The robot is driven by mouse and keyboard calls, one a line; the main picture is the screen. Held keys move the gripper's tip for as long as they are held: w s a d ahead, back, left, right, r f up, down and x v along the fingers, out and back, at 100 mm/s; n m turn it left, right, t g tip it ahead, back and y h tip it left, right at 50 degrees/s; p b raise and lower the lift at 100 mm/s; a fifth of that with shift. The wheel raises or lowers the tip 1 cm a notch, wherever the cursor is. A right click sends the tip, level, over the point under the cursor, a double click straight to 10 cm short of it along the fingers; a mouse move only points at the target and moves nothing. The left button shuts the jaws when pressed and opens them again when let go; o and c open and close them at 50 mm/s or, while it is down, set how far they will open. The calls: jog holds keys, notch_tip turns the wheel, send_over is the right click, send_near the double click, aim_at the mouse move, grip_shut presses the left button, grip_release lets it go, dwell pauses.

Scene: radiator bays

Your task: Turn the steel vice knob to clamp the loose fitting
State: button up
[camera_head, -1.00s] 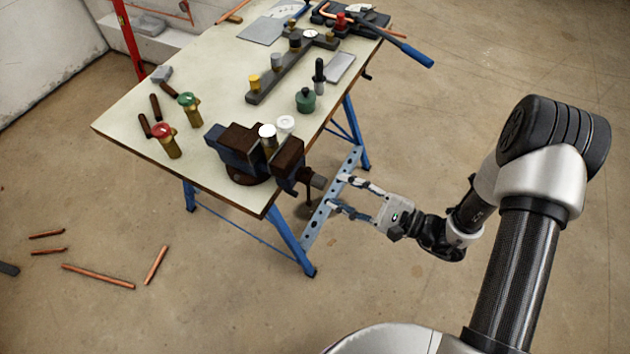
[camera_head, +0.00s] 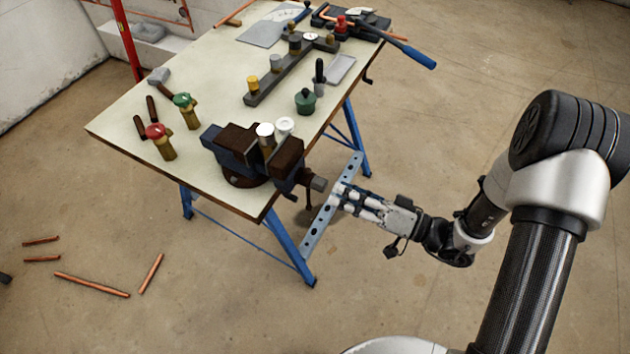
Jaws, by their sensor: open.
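The vice (camera_head: 222,148), blue with dark brown jaws, is mounted at the table's near right corner. Its steel knob (camera_head: 318,184) sticks out to the right, past the table edge. A brass fitting with a white cap (camera_head: 266,131) stands upright between the jaws; whether they touch it I cannot tell. A second white cap (camera_head: 285,124) shows just behind, its lower part hidden. My gripper (camera_head: 340,194) is open and empty, just right of the knob and pointing at it. Its fingers look close together from this angle. I cannot tell whether they touch the knob.
The workbench (camera_head: 205,75) has blue legs and a perforated rail (camera_head: 330,210) below my gripper. Red-topped (camera_head: 158,134) and green-topped (camera_head: 184,101) valves stand left of the vice. A green pot (camera_head: 305,101) stands behind it. Copper pipes (camera_head: 92,285) lie on the floor.

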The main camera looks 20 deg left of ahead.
aim_at(312, 181)
jog(key=n, duration=0.3)
jog(key=shift+n, duration=0.3)
jog(key=shift+w+a, duration=0.2)
jog(key=shift+a, duration=2.3)
jog(key=shift+c, duration=0.3)
grip_shut()
